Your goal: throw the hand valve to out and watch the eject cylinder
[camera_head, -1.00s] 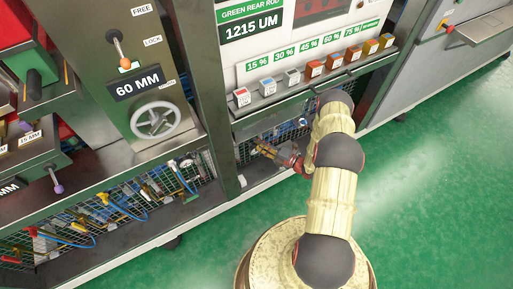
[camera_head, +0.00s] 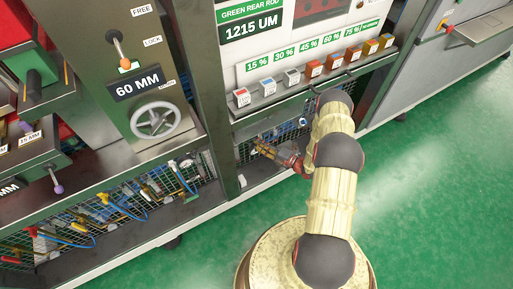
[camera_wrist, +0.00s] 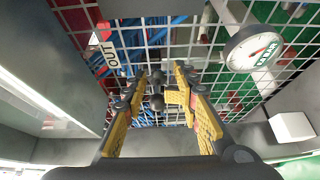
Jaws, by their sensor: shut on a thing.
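My gripper (camera_wrist: 158,84) has yellow-padded fingers and points into the wire mesh in the wrist view. It is shut on the hand valve's small dark knobbed lever (camera_wrist: 157,101), which shows between the fingers. A white OUT label (camera_wrist: 111,54) is just left of the fingertips. In the head view my gripper (camera_head: 261,147) is at the mesh under the coloured block shelf, partly hidden by my arm. I cannot make out the eject cylinder; blue and red parts behind the mesh are partly covered.
A round white gauge (camera_wrist: 252,54) hangs right of the fingers, and a white box (camera_wrist: 291,128) sits below it. The shelf (camera_head: 300,94) overhangs the mesh. A handwheel (camera_head: 156,120) is on the left panel. Green floor (camera_head: 430,190) at the right is open.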

